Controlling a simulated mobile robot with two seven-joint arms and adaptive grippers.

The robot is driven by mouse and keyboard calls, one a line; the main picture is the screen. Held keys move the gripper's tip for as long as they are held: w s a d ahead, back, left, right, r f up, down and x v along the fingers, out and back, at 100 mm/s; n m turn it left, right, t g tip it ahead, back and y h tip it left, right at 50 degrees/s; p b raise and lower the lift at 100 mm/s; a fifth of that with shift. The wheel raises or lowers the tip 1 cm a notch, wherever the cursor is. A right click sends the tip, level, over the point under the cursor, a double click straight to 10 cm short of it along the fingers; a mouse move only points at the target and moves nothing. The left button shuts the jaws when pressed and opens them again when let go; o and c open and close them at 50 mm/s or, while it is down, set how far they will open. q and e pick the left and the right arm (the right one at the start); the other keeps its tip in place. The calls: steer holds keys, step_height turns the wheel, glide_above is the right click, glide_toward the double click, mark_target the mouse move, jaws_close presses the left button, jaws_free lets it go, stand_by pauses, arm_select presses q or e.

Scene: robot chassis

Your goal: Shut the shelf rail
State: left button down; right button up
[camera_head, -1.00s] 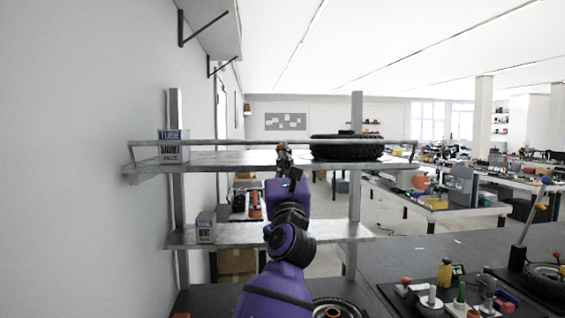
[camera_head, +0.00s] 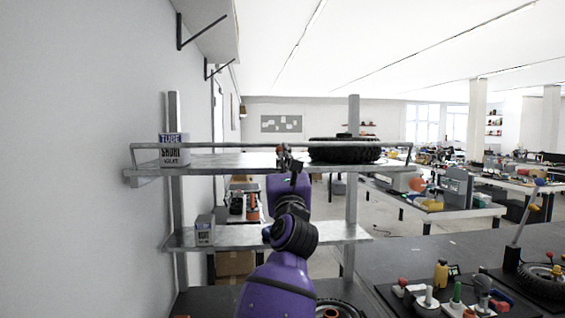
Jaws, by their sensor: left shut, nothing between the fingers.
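The shelf rail (camera_head: 220,145) is a thin metal bar along the front of the upper shelf (camera_head: 225,164). It stands above the board, with a short upright end at the left and right. My left gripper (camera_head: 284,152) is at the rail's middle, shut with nothing held. Its tips overlap the rail in the picture; whether they touch it I cannot tell. My purple left arm rises from below in front of the shelves. My right gripper is out of view.
A tube box (camera_head: 172,156) and a tyre (camera_head: 344,154) sit on the upper shelf. A smaller box (camera_head: 205,230) stands on the lower shelf (camera_head: 265,238). A wall is close at left. A dark bench (camera_head: 440,255) with tools is at right.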

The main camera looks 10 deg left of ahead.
arm_select(q)
steer(key=shift+w+r+g, duration=0.2)
steer(key=shift+r+g, duration=0.2)
steer(key=shift+r, duration=0.05)
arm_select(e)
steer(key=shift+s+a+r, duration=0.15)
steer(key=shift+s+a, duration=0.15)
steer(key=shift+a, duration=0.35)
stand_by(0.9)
arm_select(q)
steer(key=shift+f, duration=0.15)
